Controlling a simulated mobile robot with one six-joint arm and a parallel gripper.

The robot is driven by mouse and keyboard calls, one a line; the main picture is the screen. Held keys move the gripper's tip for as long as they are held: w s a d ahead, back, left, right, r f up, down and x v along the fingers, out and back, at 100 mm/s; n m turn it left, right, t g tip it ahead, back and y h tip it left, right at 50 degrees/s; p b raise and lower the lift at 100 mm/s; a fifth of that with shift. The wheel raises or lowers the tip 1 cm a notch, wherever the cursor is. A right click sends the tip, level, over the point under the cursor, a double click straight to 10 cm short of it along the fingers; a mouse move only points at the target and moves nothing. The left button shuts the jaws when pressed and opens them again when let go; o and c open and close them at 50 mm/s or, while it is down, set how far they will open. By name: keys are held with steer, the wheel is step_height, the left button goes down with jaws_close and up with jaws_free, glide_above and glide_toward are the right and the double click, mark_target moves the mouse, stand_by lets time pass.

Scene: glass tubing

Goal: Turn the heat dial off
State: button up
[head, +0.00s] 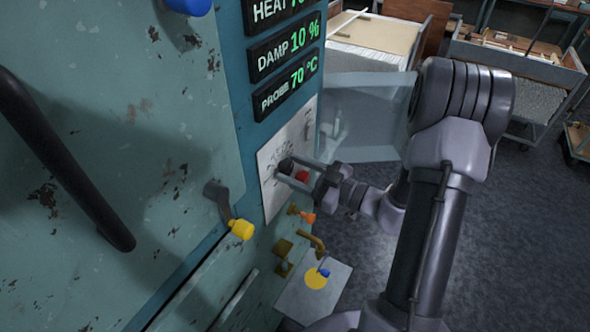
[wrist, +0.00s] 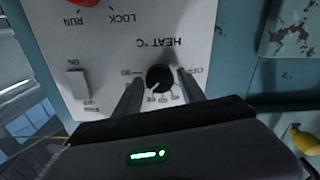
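The heat dial (wrist: 160,77) is a round black knob on a white panel (wrist: 218,15), marked HEAT °C and upside down in the wrist view. A light pointer mark on it seems to point toward the numbers, away from the OFF label at its right; the exact value is too small to read. My gripper (wrist: 158,82) has one finger on each side of the dial, with a visible gap at the left finger. In the head view, my gripper (head: 287,170) reaches the panel from the right, around the dark dial (head: 285,165).
Displays above read DAMP 10 % (head: 285,52) and PROBE 70 °C (head: 287,86). A yellow-tipped lever (head: 240,229) and orange-tipped valve (head: 308,219) protrude nearby. A clear door (head: 372,110) stands open behind my gripper.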

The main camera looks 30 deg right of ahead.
jaws_close()
